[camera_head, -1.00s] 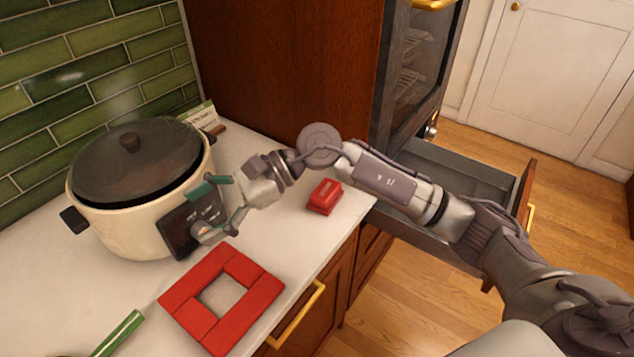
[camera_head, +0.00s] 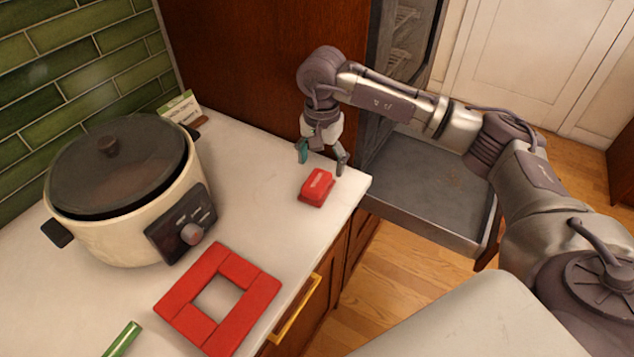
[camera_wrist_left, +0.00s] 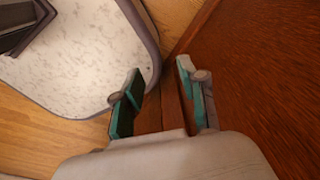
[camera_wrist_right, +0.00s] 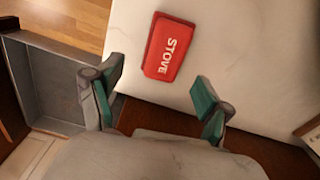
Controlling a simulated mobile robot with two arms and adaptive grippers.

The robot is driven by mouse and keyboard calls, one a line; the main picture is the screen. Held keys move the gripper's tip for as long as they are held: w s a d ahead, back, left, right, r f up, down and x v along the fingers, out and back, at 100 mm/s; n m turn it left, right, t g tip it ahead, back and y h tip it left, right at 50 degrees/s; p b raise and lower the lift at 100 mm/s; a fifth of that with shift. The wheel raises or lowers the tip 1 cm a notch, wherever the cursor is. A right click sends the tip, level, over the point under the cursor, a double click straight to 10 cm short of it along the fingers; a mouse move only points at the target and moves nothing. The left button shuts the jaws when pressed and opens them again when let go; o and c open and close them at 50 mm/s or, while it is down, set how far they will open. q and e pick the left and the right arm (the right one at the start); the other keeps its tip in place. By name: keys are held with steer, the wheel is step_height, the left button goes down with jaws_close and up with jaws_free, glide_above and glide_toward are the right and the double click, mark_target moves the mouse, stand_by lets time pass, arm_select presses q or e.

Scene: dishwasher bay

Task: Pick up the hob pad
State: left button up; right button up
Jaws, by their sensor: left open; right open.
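The hob pad is a small red block (camera_head: 316,187) lying on the white counter near its front right corner. In the right wrist view the red pad (camera_wrist_right: 170,47) shows the white word STOVE on top. My right gripper (camera_head: 322,166) points down just behind the pad in the head view, open and empty, its fingers apart from the pad. In the right wrist view the open right gripper (camera_wrist_right: 158,82) has the pad ahead of its fingertips. My left gripper (camera_wrist_left: 157,75) shows only in its own wrist view, open and empty, over a brown wooden surface.
A cream slow cooker (camera_head: 125,225) stands at the left. A red square frame (camera_head: 235,318) lies in front of it, with a green handle (camera_head: 123,340) beside. A small card (camera_head: 180,106) stands behind. A tall wooden cabinet (camera_head: 260,60) bounds the counter; a grey drawer (camera_head: 430,190) is open.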

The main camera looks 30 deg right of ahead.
mark_target(318, 178)
steer(key=f, duration=0.1)
steer(key=f+p, duration=0.1)
steer(key=f, duration=0.1)
steer(key=f+p, duration=0.1)
steer(key=shift+w+a+f, duration=0.1)
steer(key=shift+a+f, duration=0.25)
steer(key=shift+f, duration=0.5)
steer(key=c, duration=1.2)
step_height(318, 178, up, 9)
steer(key=shift+f+b, duration=0.1)
steer(key=shift+b, duration=1.1)
steer(key=shift+c, duration=0.3)
steer(key=shift+r, duration=0.65)
steer(key=o, duration=0.6)
steer(key=c, duration=0.5)
steer(key=shift+o, duration=0.2)
steer(key=shift+f, duration=0.1)
